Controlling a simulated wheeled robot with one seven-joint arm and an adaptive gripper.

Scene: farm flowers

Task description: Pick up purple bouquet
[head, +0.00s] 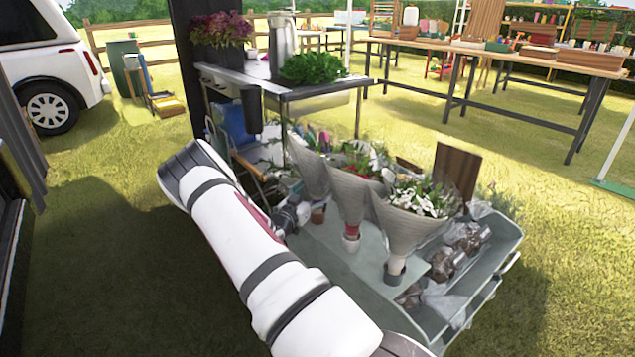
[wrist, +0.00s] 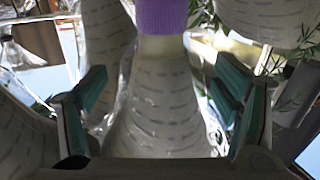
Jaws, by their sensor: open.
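A purple band (wrist: 161,14) wraps the narrow neck of a pale, dash-printed paper cone (wrist: 158,105), the purple bouquet, in the wrist view. Its flowers are out of that view. My gripper (wrist: 160,72) is open, with one dark green finger on each side of this cone and gaps visible between fingers and paper. In the head view, my gripper (head: 290,217) is partly hidden by my arm, low beside the leftmost cone bouquet (head: 311,172). No purple band shows in the head view, so I cannot tell which bouquet there carries it.
A red-banded bouquet (head: 349,200) and a white-flowered bouquet (head: 408,225) stand close to the right on the grey cart (head: 350,262). Other paper cones crowd both sides in the wrist view. Plastic-wrapped brown bundles (head: 456,252) lie at right. A metal table (head: 290,88) stands behind.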

